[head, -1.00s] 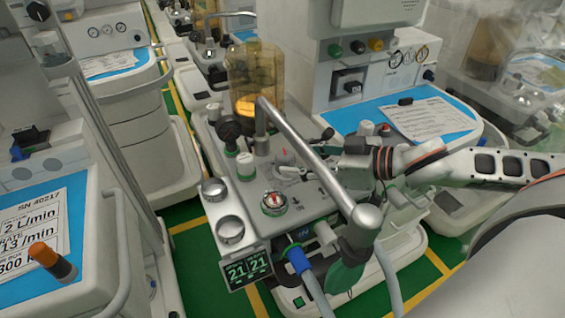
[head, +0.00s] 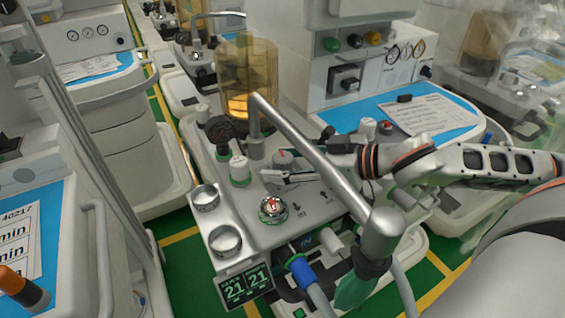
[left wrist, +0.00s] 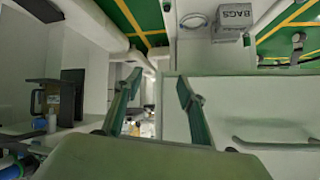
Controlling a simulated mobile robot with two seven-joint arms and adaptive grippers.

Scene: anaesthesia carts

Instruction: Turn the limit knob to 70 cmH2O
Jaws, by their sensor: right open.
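The cart top in the head view carries a grey knob with a red mark (head: 283,158), a round red-and-white dial with a green rim (head: 272,208), and a white knob on a green base (head: 239,168). I cannot read a cmH2O scale or tell for sure which is the limit knob. My right gripper (head: 307,160) reaches in from the right, open, with its fingers close to the red-marked knob; contact is unclear. My left gripper (left wrist: 156,98) shows in the left wrist view, fingers apart and empty, away from the knobs.
A thick metal tube (head: 310,150) slants across the cart top, close to my right gripper. An amber canister (head: 248,78) stands behind. Two metal cup rings (head: 226,240) and a display (head: 246,284) reading 21 21 are at the front. A blue-capped hose (head: 301,271) hangs nearby.

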